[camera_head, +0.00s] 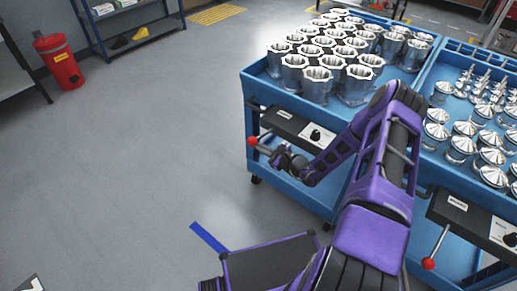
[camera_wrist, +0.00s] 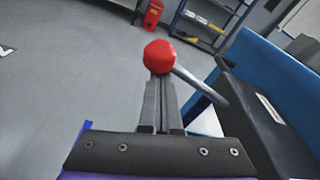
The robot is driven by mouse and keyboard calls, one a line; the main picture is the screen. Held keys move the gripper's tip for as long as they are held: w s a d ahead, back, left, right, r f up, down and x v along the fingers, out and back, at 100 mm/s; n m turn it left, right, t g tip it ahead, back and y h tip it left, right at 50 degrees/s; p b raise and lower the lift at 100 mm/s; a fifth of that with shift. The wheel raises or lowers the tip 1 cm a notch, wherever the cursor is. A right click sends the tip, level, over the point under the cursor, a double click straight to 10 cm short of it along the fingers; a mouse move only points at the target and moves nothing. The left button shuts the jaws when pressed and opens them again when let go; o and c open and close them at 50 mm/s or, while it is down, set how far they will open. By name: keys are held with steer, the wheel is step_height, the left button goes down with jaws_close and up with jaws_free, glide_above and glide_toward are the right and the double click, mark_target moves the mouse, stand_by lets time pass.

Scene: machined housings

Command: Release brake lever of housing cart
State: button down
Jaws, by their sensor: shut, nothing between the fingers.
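The housing cart (camera_head: 243,92) is blue and carries many shiny hollow housings (camera_head: 318,80). A black brake box (camera_head: 290,124) is on its side, with a thin metal lever (camera_head: 263,135) ending in a red ball knob (camera_head: 252,141). My gripper (camera_head: 262,149) is at the knob, shut and empty. In the wrist view, the red knob (camera_wrist: 160,56) appears right at the tips of my closed fingers (camera_wrist: 161,80), and the lever rod (camera_wrist: 200,86) runs from it down to the right. I cannot tell whether the fingers touch the knob.
A second blue cart (camera_head: 420,92) with cone-topped parts stands close on the right; its lever with a red knob (camera_head: 429,263) hangs down. A red bin (camera_head: 60,62) and a shelf (camera_head: 132,30) stand at the back left. The grey floor on the left is open.

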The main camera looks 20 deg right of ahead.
steer(key=shift+w+d+r+p, duration=0.15)
steer(key=shift+r+p, duration=0.1)
steer(key=shift+r, duration=0.5)
steer(key=shift+w+d+r+p, duration=0.1)
steer(key=shift+r+p, duration=0.15)
steer(key=shift+r, duration=0.45)
